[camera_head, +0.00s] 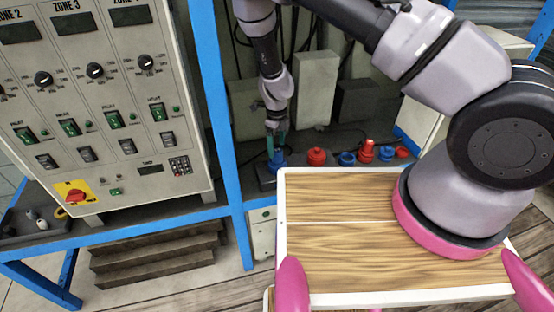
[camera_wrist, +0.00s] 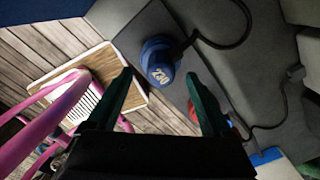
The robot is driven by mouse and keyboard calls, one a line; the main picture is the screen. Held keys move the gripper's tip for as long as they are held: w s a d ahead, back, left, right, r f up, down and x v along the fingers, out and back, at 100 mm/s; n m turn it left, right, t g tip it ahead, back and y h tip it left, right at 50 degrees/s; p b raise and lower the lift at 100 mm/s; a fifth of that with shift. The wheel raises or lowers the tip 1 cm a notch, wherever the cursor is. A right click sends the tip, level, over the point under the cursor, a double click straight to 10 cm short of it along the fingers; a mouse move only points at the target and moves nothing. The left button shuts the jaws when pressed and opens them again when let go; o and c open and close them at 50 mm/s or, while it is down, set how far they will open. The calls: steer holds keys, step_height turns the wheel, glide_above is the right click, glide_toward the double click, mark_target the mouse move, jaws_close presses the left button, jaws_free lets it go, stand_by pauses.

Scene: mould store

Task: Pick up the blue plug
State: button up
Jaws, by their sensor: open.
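A blue plug (camera_head: 277,160) stands on the dark shelf under my gripper (camera_head: 275,142) in the head view. In the wrist view the blue plug (camera_wrist: 159,55) has white lettering on its rounded end and a dark cable close by. My gripper's green fingers (camera_wrist: 160,75) are open, one on each side of the plug as seen from the wrist. I cannot tell how far the fingertips are from it. The gap between them holds nothing gripped.
Right of the plug on the shelf are a red connector (camera_head: 316,157), a blue one (camera_head: 347,159), a taller red one (camera_head: 366,150) and others. A blue post (camera_head: 212,90) and a control cabinet (camera_head: 110,160) stand left. Cables hang behind.

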steer(key=shift+f, duration=0.8)
jaws_close()
